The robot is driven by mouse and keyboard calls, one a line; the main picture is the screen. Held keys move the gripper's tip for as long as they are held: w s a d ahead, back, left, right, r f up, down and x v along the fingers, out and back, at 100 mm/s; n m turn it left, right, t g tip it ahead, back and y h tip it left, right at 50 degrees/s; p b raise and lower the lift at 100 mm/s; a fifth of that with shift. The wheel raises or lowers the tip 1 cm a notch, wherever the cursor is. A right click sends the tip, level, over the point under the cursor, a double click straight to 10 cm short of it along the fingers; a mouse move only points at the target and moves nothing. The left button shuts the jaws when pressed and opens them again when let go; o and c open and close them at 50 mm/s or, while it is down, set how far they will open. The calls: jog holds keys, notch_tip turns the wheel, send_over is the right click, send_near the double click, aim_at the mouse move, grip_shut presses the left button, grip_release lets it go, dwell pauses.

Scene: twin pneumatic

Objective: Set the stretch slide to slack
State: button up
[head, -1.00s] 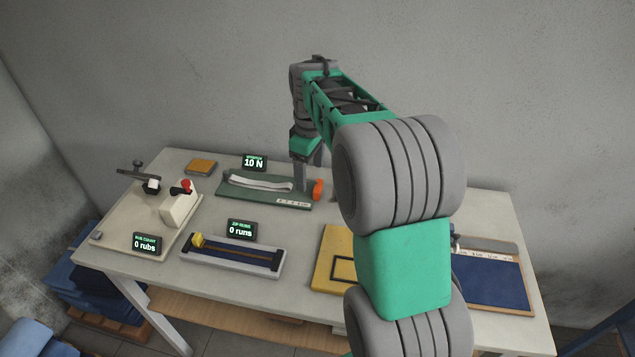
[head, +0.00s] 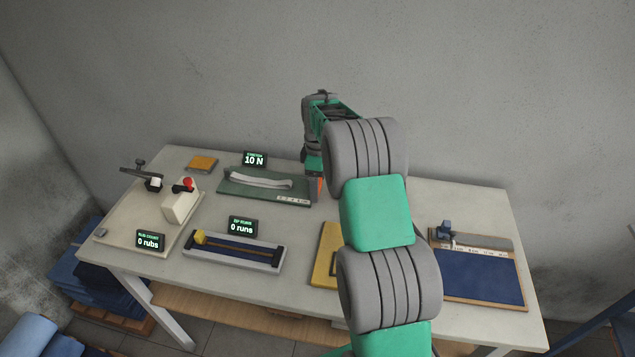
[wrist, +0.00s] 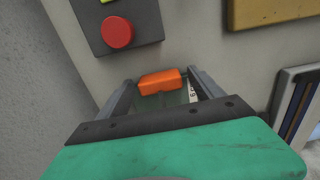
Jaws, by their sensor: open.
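The stretch fixture is a dark green board (head: 238,187) at the back of the table, with a pale, slack-looking strip (head: 262,180) along it and a scale. Its display (head: 254,159) reads 10 N. The orange slide handle (head: 320,186) is at the board's right end, mostly hidden by my arm in the head view. In the wrist view the orange handle (wrist: 158,83) lies between the fingertips of my gripper (wrist: 160,76), one finger on each side. The gripper is open; whether a finger touches the handle I cannot tell.
A dark box with a red button (wrist: 118,32) is just beyond my gripper in the wrist view. A yellow board (head: 323,262) is partly behind my arm. The zip fixture (head: 232,260) and rub fixture (head: 125,221) stand left, a blue panel (head: 478,275) right.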

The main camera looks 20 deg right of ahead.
jog(key=shift+c, duration=0.3)
grip_shut()
dwell(0.5)
